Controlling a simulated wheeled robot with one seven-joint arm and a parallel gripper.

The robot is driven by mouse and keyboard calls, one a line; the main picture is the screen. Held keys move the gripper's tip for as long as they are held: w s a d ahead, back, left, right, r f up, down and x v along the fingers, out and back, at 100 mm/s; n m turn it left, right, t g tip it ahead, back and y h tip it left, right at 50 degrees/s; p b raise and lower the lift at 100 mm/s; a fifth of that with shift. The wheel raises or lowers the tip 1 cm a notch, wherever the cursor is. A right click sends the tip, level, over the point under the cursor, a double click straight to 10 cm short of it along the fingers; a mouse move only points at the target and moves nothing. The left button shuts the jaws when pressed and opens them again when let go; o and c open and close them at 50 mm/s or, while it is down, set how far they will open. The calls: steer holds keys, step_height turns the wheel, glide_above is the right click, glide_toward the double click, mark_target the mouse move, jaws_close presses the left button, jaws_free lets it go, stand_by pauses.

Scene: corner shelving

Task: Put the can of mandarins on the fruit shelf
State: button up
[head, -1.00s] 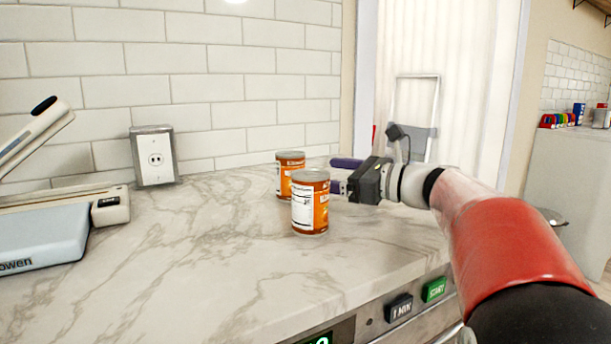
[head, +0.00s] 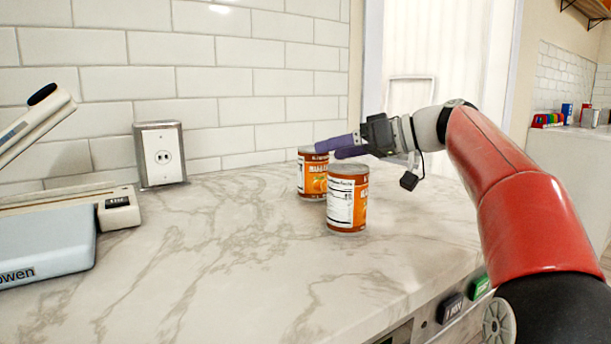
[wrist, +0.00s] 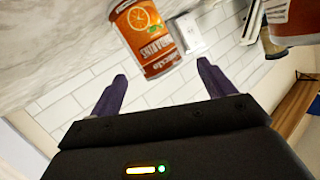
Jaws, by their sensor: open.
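Two orange-labelled cans stand upright on the marble counter. The rear can (head: 311,178) is left of and behind the front can (head: 347,205), which partly overlaps it in the head view. In the wrist view, the can ahead of my fingers (wrist: 145,35) reads "mandarins" with an orange slice picture; it looks like the rear one. The other can (wrist: 293,22) is cut off at the upper right there. My gripper (head: 331,149) points left with its purple fingers apart, around the height of the rear can's top. Its fingers (wrist: 162,72) show nothing gripped.
A blue-grey appliance (head: 45,245) with a raised arm stands at the left. A wall outlet (head: 160,155) is on the tiled wall behind. The counter (head: 220,240) between the appliance and cans is clear. No shelf label shows.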

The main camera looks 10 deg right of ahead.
mark_target(305, 155)
steer(key=w+a+n, duration=0.1)
steer(key=a, duration=0.1)
steer(key=w+a+f+n, duration=0.1)
steer(key=a, duration=0.1)
steer(key=w+a+f+n+p, duration=0.1)
steer(key=w+a, duration=0.1)
stand_by(0.5)
steer(key=shift+c, duration=0.3)
steer(key=shift+r, duration=0.15)
steer(key=c, duration=1.3)
